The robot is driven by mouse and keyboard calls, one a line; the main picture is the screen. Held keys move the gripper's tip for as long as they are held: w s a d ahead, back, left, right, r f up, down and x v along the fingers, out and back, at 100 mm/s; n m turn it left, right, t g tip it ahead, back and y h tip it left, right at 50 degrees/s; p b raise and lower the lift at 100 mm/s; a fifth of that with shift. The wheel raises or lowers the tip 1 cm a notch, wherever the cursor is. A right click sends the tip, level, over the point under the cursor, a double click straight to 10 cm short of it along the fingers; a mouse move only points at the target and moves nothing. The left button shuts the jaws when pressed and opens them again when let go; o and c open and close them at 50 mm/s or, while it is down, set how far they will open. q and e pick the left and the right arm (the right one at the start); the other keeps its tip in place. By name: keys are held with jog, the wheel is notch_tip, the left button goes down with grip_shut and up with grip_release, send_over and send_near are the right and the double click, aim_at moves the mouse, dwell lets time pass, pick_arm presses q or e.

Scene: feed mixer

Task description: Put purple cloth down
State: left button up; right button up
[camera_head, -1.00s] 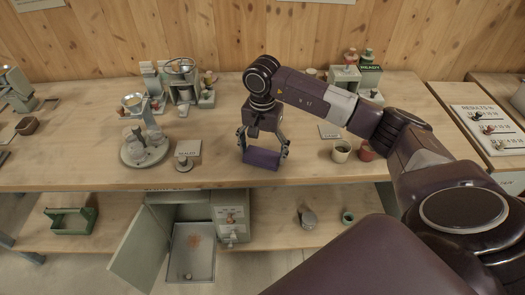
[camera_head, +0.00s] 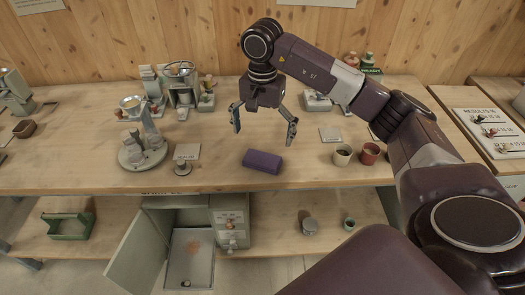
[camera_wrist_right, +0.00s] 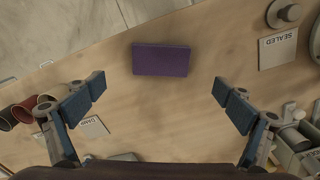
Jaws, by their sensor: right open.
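The purple cloth (camera_head: 262,162), a folded block shape, lies flat on the wooden table near its front edge. In the right wrist view the cloth (camera_wrist_right: 161,60) lies beyond the fingertips, between their two lines, touching neither. My right gripper (camera_head: 263,126) is open and empty above and behind the cloth in the head view. Its spread fingers also show in the right wrist view (camera_wrist_right: 158,87). My left gripper is not in view.
A SEALED card (camera_head: 187,151) with a small round weight (camera_head: 182,168) stands left of the cloth. A mixer (camera_head: 140,135) is at left. The table around the cloth is clear.

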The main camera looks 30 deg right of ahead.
jog(key=shift+r, duration=2)
